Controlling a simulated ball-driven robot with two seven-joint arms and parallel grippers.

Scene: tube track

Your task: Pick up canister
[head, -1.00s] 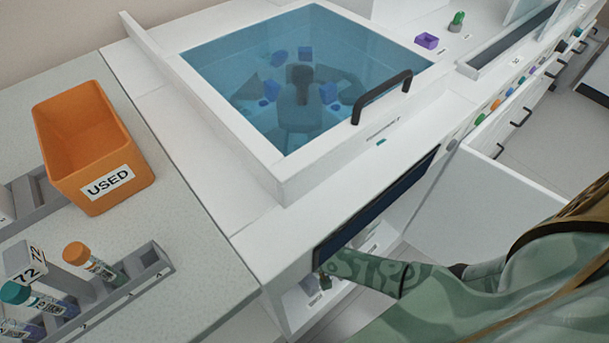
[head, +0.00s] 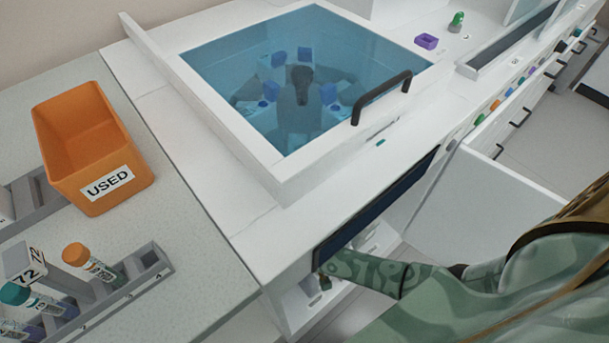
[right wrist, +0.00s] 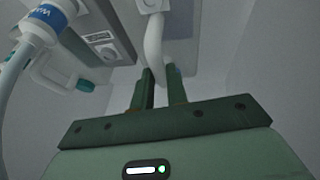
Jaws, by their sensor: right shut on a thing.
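My right arm reaches from the right into the open compartment under the counter in the head view. Its gripper (head: 325,283) is mostly hidden by the cabinet front. In the right wrist view my right gripper (right wrist: 162,74) has its two dark green fingers shut on a white curved bar or tube (right wrist: 154,40). I cannot tell whether this bar is part of the canister. A white piece with a blue lettered band (right wrist: 39,26) shows at upper left, with a pale tube curving down from it. No canister can be made out clearly. My left gripper is not in view.
A glass-lidded chamber (head: 278,150) with a black handle (head: 382,98) stands above the compartment. An orange USED bin (head: 125,185) and tube racks (head: 150,258) are at left. A white open door panel (head: 470,200) stands right of the compartment.

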